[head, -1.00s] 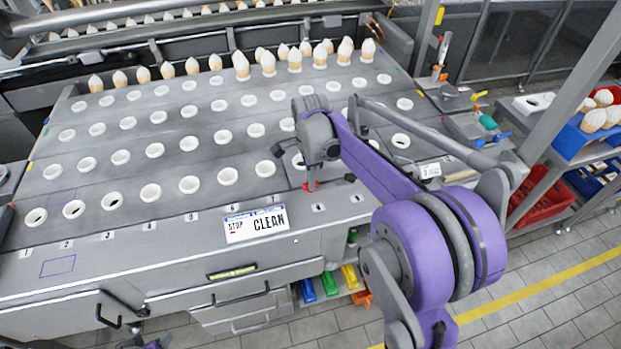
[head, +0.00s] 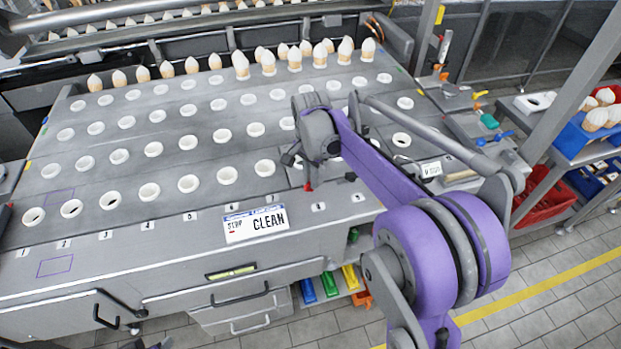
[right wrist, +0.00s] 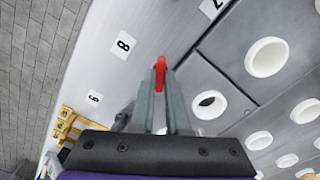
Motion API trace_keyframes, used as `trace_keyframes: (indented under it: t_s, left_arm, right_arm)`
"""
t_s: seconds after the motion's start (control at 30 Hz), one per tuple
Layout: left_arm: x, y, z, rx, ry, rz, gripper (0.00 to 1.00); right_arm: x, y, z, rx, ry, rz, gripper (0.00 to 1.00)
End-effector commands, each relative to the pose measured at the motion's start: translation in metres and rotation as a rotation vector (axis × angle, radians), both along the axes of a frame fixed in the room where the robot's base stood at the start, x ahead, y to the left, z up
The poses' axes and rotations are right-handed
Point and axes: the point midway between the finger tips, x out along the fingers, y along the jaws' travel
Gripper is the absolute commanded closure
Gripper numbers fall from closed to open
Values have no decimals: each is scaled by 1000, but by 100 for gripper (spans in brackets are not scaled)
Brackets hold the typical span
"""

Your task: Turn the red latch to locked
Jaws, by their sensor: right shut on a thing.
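In the right wrist view the red latch (right wrist: 160,70) shows between the tips of the narrow grey fingers (right wrist: 161,84), beside the label 8. The fingers are shut on it. They and the gripper body hide the latch's base, and I cannot read its angle well. My left gripper is not in view.
The deck (head: 330,215) has rows of white ring holders (head: 227,174), with filled cones (head: 295,58) at the back. Blue crates (head: 590,135) and a red crate (head: 570,195) stand at the right.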

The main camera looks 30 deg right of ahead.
Motion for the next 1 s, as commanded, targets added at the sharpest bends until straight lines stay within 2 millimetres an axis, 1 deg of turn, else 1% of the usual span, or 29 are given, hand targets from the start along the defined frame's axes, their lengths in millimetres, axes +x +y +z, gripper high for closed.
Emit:
trace_keyframes:
  t_s: [0.7,1.0]
  left_arm:
    - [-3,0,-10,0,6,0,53]
    - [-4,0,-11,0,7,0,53]
  right_arm:
    - [0,0,0,0,0,674,100]
    - [0,0,0,0,0,893,100]
